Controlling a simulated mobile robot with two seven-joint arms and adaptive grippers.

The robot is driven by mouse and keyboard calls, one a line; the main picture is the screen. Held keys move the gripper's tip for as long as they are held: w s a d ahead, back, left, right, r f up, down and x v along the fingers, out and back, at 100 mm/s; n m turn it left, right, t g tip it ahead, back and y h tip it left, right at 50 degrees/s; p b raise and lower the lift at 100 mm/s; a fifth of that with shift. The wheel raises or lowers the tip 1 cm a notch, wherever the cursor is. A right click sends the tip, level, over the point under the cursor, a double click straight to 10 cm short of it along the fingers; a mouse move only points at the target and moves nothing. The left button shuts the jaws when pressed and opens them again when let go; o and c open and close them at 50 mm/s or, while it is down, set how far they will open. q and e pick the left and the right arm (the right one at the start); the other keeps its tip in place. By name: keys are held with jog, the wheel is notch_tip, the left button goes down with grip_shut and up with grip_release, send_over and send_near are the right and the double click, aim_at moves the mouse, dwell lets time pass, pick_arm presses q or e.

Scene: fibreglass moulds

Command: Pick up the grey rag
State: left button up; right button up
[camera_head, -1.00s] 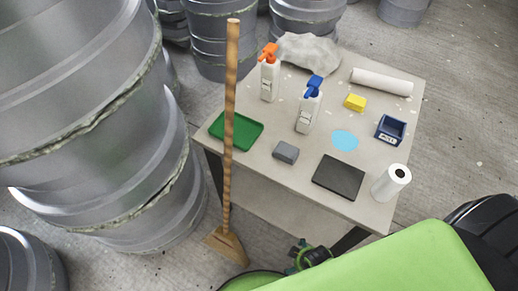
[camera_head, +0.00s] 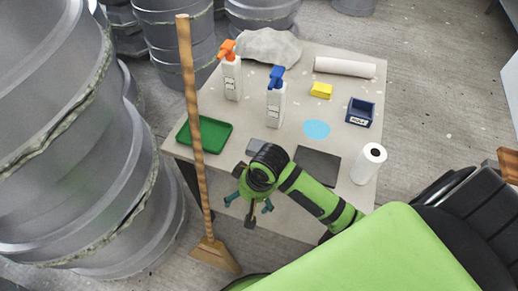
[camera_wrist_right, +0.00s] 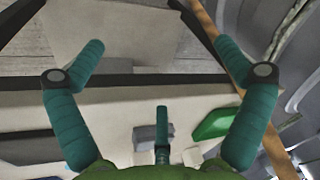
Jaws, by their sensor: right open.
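The grey rag (camera_head: 268,47) looks like the pale grey crumpled heap at the back left of the table, behind the spray bottles. My right gripper (camera_head: 249,207) is open and empty, off the table's near edge and far from the heap. Its spread teal fingers (camera_wrist_right: 160,62) also show in the right wrist view, with nothing between them. The heap cannot be made out in that view. My left gripper is not in view.
On the table (camera_head: 350,80) stand an orange-topped bottle (camera_head: 232,78), a blue-topped bottle (camera_head: 275,105), a green tray (camera_head: 207,132), a white roll (camera_head: 344,67), a paper roll (camera_head: 369,164) and a blue bin (camera_head: 360,112).

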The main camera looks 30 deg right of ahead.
aim_at(259, 147)
jog(key=w+d+m, duration=0.1)
jog(key=w, duration=0.1)
jog(key=w+d+r+m, duration=0.1)
jog(key=w, duration=0.2)
jog(key=w+d+r+m+g+h, duration=0.1)
jog(key=w, duration=0.1)
jog(key=shift+w+d, duration=0.15)
jog(key=w+d+r+m, duration=0.1)
jog(key=w+d+m, duration=0.1)
jog(key=w+d+r+m, duration=0.1)
jog(key=w+d+r, duration=0.1)
jog(key=w+d+r+m+g+h, duration=0.1)
jog(key=w+d+r+m, duration=0.1)
jog(key=d, duration=0.1)
jog(key=shift+w+d+r+m, duration=0.1)
jog(key=shift+w+m, duration=0.15)
jog(key=shift+m, duration=0.05)
jog(key=shift+d, duration=0.15)
jog(key=shift+f, duration=0.4)
jog(key=f, duration=0.4)
jog(key=f+p, duration=0.1)
jog(key=f, duration=0.1)
jog(key=shift+s, duration=0.3)
jog(key=c, duration=1.4)
